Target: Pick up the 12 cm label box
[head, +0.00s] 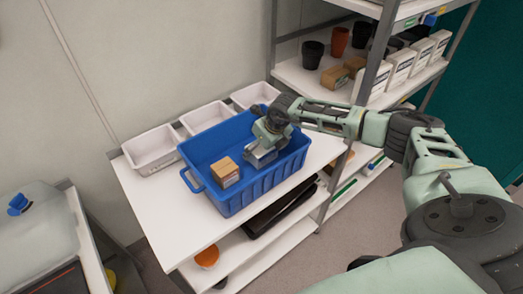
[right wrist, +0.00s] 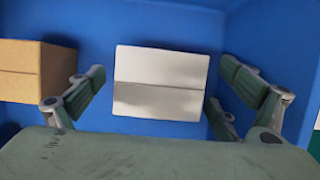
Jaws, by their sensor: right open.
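A white box (right wrist: 160,82) lies in the blue crate (head: 238,198) and shows between the fingers of my right gripper in the right wrist view. My right gripper (head: 262,148) is open and reaches down into the crate, with one finger on each side of the white box and a visible gap to each side. In the head view the gripper mostly hides this box. A brown cardboard box (head: 225,172) with a pale label sits to the left in the same crate; it also shows in the right wrist view (right wrist: 32,72). I cannot read either box's size. My left gripper is not in view.
The crate stands on a white table (head: 170,215). Several white trays (head: 152,152) stand along the wall behind it. A shelf rack (head: 300,77) with dark pots and white cartons stands at the back right. The table's front left is clear.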

